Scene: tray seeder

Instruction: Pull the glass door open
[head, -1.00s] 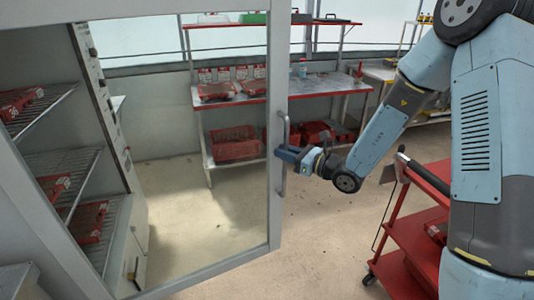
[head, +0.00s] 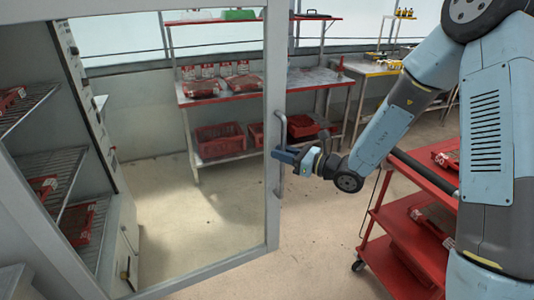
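The glass door (head: 272,215) has a grey frame and fills the left half of the head view. It stands ajar, its right post out in front of the cabinet (head: 95,110) whose wire shelves show through the glass. The vertical bar handle (head: 281,195) is on that right post. My gripper (head: 281,156) is at the middle of the handle, its dark blue fingers across the bar and seemingly closed around it. The fingertips are partly hidden, so the exact grip is hard to see.
A red trolley (head: 400,235) stands close, below my arm at the right. A workbench (head: 262,96) with red crates (head: 218,140) stands behind the door. A yellow-edged table (head: 375,68) is further back. The concrete floor (head: 310,240) between door and trolley is clear.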

